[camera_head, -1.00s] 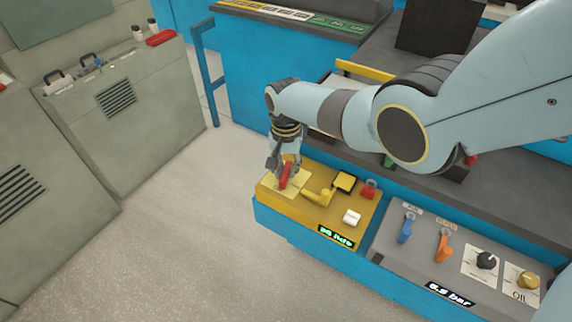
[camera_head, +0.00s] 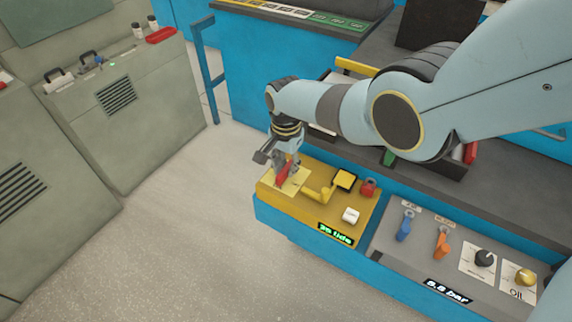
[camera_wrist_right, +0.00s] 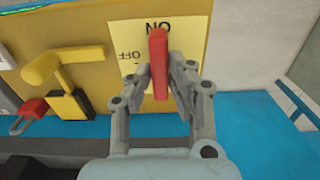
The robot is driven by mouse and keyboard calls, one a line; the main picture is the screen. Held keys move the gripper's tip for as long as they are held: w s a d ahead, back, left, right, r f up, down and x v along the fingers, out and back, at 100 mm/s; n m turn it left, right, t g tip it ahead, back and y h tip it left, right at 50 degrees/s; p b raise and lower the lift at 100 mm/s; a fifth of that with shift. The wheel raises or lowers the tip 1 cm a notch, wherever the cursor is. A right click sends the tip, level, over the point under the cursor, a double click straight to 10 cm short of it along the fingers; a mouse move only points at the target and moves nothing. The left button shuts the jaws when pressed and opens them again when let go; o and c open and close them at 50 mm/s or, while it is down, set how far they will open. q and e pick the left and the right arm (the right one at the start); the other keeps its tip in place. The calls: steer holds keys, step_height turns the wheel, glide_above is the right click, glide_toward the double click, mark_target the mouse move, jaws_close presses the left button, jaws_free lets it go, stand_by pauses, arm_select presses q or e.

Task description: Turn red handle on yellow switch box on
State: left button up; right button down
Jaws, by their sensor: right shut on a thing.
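The yellow switch box (camera_head: 315,225) stands at the end of the blue bench in the head view. Its red handle (camera_head: 282,177) sits over a pale label plate (camera_head: 299,180). My right gripper (camera_head: 284,168) is shut on the red handle from above. In the right wrist view, the red handle (camera_wrist_right: 158,60) stands between the two fingers of my right gripper (camera_wrist_right: 160,82). The handle's upper end there lies just by the inverted ON lettering, with OFF to its left. The fingers partly hide the plate. My left gripper is not in view.
The box also carries a yellow lever (camera_head: 320,193), a red padlock (camera_head: 368,187) and a white switch (camera_head: 351,216). A grey panel with a blue lever (camera_head: 404,228), an orange lever (camera_head: 442,244) and knobs is to the right. Open floor (camera_head: 170,240) lies left.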

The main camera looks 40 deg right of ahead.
mark_target(286, 168)
steer(key=c, duration=1.2)
jaws_free()
steer(key=shift+c, duration=0.2)
step_height(286, 168, up, 12)
